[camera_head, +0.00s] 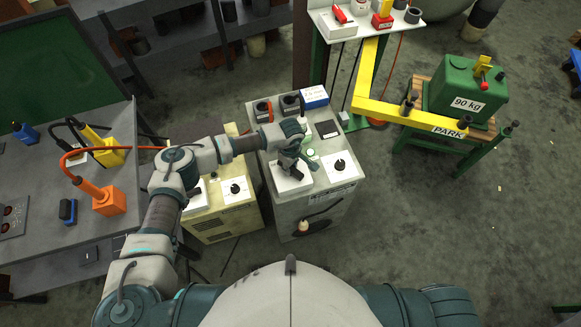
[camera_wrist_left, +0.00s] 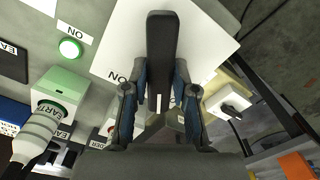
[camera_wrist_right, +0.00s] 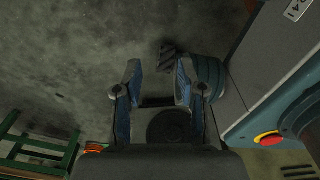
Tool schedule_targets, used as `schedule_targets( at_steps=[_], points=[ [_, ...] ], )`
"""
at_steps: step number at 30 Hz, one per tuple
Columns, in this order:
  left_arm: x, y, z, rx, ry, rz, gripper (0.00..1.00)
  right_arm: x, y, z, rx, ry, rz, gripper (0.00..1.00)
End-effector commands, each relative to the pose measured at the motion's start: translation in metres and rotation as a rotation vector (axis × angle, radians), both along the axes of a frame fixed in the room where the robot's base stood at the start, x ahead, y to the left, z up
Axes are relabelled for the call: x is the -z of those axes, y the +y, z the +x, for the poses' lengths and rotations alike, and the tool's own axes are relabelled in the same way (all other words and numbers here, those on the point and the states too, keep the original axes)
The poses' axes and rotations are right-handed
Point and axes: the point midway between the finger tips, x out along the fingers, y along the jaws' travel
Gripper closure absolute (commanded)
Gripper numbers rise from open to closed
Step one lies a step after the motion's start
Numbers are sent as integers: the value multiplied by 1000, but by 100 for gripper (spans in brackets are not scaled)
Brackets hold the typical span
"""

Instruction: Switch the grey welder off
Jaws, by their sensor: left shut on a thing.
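The grey welder (camera_head: 302,224) stands in the middle of the head view, with white panels and sockets on its top. My left gripper (camera_head: 292,166) is over the white switch plate on its front left. In the left wrist view, the dark switch handle (camera_wrist_left: 161,52) stands between the fingers of the left gripper (camera_wrist_left: 160,92), which is shut on it. The plate (camera_wrist_left: 205,45) carries an "ON" label, and a round green lamp (camera_wrist_left: 70,48) glows beside another "ON" label. My right gripper (camera_wrist_right: 157,85) is open with nothing held between its fingers, away from the welder's top.
A beige welder (camera_head: 222,222) stands directly left of the grey one. Left is a bench with an orange tool (camera_head: 108,200) and a yellow one (camera_head: 108,152). A yellow beam (camera_head: 385,108) and a green 90 kg weight (camera_head: 466,92) stand right.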

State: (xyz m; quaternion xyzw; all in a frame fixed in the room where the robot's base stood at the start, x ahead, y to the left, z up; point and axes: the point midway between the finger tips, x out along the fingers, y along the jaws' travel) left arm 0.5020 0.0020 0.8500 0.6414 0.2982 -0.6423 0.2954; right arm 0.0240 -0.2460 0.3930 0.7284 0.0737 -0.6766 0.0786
Motion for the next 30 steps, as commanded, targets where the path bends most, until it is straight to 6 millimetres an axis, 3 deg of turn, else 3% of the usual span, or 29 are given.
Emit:
schedule_targets(
  at_steps=[3,13,30],
  points=[
    [3,-2,-2,-104,3,-4,100,1,7,20,5,-15,7,60],
    [2,-3,-2,-418,2,-4,100,-4,14,53,8,-27,9,60],
    [0,-3,-1,-889,0,-5,100,-13,19,77,11,-37,11,60]
  ],
)
